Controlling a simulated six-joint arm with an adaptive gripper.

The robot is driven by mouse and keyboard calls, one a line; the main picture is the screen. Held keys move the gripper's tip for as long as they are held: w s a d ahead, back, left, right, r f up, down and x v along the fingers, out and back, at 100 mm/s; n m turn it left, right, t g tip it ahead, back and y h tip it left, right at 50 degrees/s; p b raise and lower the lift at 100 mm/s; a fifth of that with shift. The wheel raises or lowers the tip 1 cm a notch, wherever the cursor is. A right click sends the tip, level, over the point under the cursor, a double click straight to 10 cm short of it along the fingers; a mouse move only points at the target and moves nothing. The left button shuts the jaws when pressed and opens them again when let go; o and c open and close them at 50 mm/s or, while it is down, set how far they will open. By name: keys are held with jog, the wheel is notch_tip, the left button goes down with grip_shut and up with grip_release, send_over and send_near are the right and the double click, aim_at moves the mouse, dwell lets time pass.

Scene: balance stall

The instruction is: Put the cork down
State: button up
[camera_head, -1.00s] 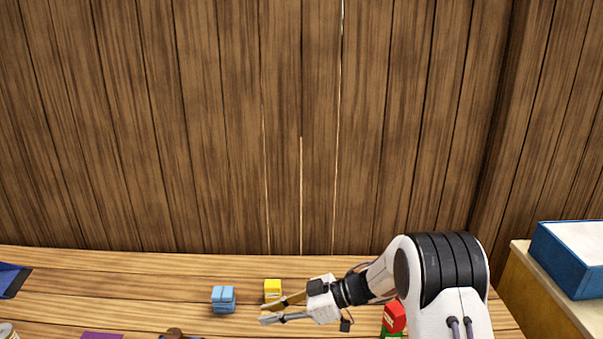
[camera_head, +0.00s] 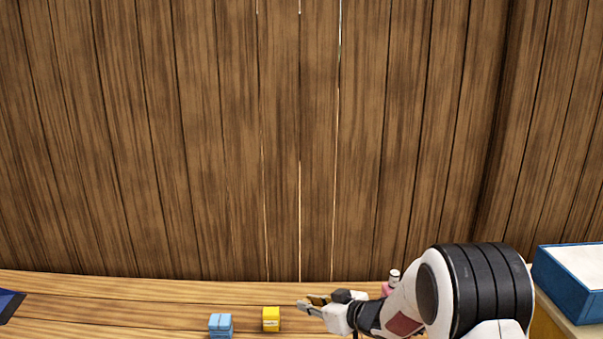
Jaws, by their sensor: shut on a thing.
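My gripper (camera_head: 309,304) is at the right of the yellow cube, seen small and from the side. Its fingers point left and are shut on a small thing. A brownish patch shows at the fingers, but it is too small to make out the cork's shape. I cannot tell how high the gripper is above the table (camera_head: 130,290), or whether the held thing touches it.
A yellow cube (camera_head: 271,319) and a light blue cube (camera_head: 220,325) stand left of my gripper. A pinkish thing with a pale top (camera_head: 392,283) is partly hidden behind my arm. A blue-rimmed box (camera_head: 570,283) stands at far right. The table's back left is clear.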

jog(key=s+d+r+m+t+h, duration=0.1)
jog(key=s+d+r+m+h, duration=0.2)
jog(key=d, duration=0.4)
jog(key=s+d+r+m+t+h, duration=0.2)
jog(key=s+d+m+h, duration=0.3)
jog(key=d, duration=0.3)
jog(key=shift+r, duration=0.9)
jog(key=shift+a, duration=0.2)
